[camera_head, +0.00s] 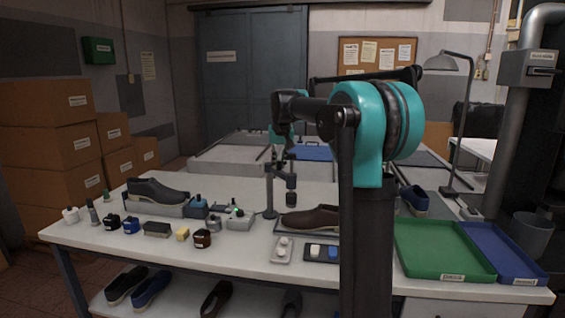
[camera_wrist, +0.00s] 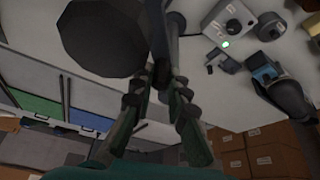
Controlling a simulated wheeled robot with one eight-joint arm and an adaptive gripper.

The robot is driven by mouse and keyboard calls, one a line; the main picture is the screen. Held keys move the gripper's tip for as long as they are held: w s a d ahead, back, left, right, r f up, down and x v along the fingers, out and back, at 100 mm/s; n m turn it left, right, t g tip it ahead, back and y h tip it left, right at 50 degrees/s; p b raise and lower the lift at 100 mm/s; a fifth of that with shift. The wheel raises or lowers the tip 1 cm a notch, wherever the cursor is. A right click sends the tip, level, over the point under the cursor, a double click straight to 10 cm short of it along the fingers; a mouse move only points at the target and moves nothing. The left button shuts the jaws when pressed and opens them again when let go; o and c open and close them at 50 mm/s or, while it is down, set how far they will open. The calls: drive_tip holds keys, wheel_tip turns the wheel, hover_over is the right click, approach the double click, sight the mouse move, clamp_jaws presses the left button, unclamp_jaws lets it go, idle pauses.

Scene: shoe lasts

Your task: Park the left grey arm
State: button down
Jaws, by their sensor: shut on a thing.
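A grey arm (camera_head: 269,190) stands on a round base on the white table, left of the brown shoe. A short dark part hangs from its right side. My gripper (camera_head: 284,156) reaches down to its top from above. In the wrist view, my gripper (camera_wrist: 160,88) is shut on a slim grey bar of the grey arm (camera_wrist: 165,42). A large dark many-sided disc (camera_wrist: 102,38) beside it hides part of the table. The exact contact is dark and partly hidden by the fingers.
A grey box with a green light (camera_head: 239,219) stands close left of the arm's base. A brown shoe (camera_head: 312,218) lies to the right. A dark shoe (camera_head: 156,190) and several small bottles fill the left. Green (camera_head: 445,252) and blue (camera_head: 508,256) trays stand at right.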

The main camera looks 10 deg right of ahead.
drive_tip(key=shift+s+a+m+g+h, duration=0.15)
drive_tip(key=shift+a+m+h, duration=0.35)
drive_tip(key=shift+a+m, duration=0.7)
drive_tip(key=shift+w+a+m+g+h, duration=0.1)
drive_tip(key=shift+a+m+g+h, duration=0.35)
drive_tip(key=shift+m, duration=1.2)
drive_tip(key=shift+s+a+m+h, duration=0.1)
drive_tip(key=shift+a+m+h, duration=0.45)
drive_tip(key=shift+a+m, duration=0.75)
drive_tip(key=shift+d, duration=0.15)
drive_tip(key=c, duration=1.5)
unclamp_jaws()
drive_tip(key=v, duration=1.2)
